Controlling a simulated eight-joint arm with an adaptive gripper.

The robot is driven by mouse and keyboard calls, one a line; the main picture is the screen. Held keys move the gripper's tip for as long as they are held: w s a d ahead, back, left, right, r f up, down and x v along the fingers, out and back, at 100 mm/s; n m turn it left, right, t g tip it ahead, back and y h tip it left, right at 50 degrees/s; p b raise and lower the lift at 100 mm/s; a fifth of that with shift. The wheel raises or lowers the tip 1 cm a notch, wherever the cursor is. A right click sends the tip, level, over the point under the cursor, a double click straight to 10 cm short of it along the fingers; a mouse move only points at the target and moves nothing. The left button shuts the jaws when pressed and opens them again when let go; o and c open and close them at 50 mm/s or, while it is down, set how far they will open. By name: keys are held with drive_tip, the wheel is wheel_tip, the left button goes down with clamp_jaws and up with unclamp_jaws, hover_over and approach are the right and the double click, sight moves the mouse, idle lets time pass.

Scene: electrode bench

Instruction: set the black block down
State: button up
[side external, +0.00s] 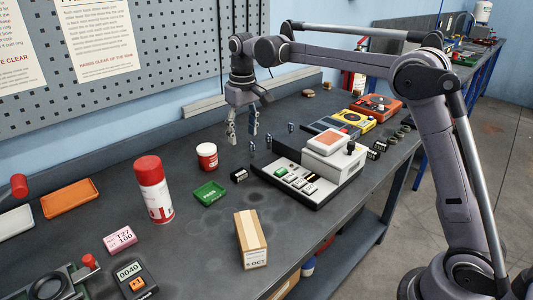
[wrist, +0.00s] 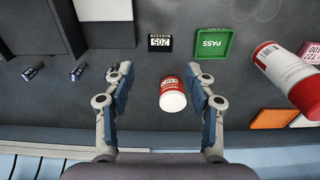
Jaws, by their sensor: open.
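A small black block (side external: 239,175) with a white label rests on the dark bench, between the green tray and the grey instrument. In the wrist view the black block (wrist: 160,42) shows its label, with digits, just beyond the space between my fingertips. My gripper (side external: 242,143) is open and points down above the bench, behind the block in the side view. In the wrist view my gripper (wrist: 160,68) has its fingers spread with nothing held between them. The block is apart from both fingers.
The green PASS tray (side external: 210,193), grey instrument (side external: 325,165), small upright cylinders (side external: 291,127) and spray can (side external: 153,188) are nearby.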

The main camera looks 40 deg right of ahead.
drive_tip(key=s+f+t, duration=0.2)
drive_tip(key=s+t, duration=0.1)
drive_tip(key=s, duration=1)
drive_tip(key=s+f+t, duration=0.2)
drive_tip(key=s+t, duration=0.1)
drive_tip(key=s, duration=1.1)
drive_tip(key=shift+d+f+t, duration=0.3)
drive_tip(key=shift+f, duration=0.1)
